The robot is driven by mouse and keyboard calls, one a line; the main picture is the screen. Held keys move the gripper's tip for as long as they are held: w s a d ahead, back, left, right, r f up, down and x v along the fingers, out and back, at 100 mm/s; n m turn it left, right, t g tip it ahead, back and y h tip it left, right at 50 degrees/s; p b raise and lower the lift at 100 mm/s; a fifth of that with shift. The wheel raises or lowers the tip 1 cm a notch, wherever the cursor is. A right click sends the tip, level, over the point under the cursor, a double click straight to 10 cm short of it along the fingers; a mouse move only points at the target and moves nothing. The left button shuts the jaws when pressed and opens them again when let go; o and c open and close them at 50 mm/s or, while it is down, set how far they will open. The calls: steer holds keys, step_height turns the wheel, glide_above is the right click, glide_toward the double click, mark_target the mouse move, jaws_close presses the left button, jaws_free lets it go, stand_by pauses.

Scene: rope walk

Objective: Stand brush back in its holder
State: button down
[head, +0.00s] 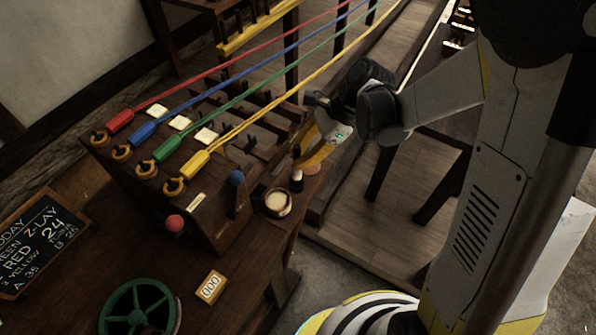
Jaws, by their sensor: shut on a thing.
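My gripper (306,166) is low over the right corner of the wooden bench, its yellow and white parts angled down and to the left. It is shut on a slim dark thing with a pale band (297,175), which looks like the brush and stands about upright. The fingertips are small and partly hidden. A round dark pot with a cream-coloured inside (277,202) stands just left of and below the brush. I cannot tell which thing is the brush's holder, or whether the brush's lower end touches anything.
A wooden rack (215,215) with a blue-knobbed lever (237,178) and a red knob (174,222) stands left of the pot. Red, blue, green and yellow ropes (275,107) stretch up and right. A green wheel (140,308), counter (211,287) and chalkboard (40,245) lie nearer.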

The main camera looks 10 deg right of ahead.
steer(key=shift+f+b, duration=1)
steer(key=shift+f, duration=1)
steer(key=shift+f, duration=0.15)
steer(key=c, duration=1.5)
jaws_free()
